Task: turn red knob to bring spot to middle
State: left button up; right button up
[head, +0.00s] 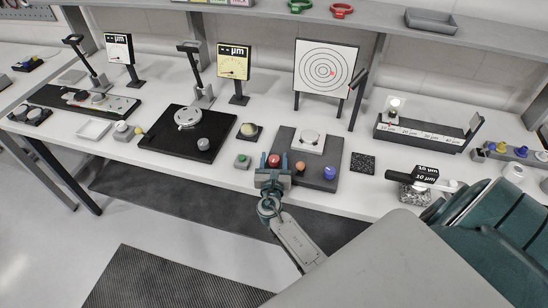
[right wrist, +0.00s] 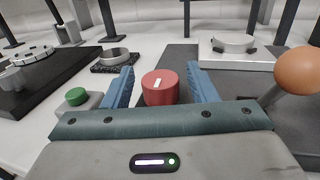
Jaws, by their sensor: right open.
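The red knob (head: 274,160) stands on the front left of a dark grey fixture plate (head: 316,178). It also shows in the right wrist view (right wrist: 160,90) as a red cylinder with a white mark on top. My right gripper (head: 273,174) is open, with its two blue fingers on either side of the red knob; a gap shows on both sides. The target board (head: 313,88) with black rings stands behind the fixture. A small red spot (head: 333,73) lies on it, slightly right of and below the ring centre. My left gripper is not in view.
A green button box (head: 242,161) is close on the left. A black speckled block (head: 362,162) lies to the right.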

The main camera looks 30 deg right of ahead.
jog(key=shift+c, duration=0.2)
jog(key=c, duration=0.9)
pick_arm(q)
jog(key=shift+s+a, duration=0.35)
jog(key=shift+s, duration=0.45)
pick_arm(e)
jog(key=shift+f, duration=0.1)
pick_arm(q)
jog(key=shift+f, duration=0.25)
pick_arm(e)
jog(key=shift+w+m+g+h, duration=0.1)
jog(key=shift+m+g+h, duration=0.2)
jog(key=shift+h, duration=0.1)
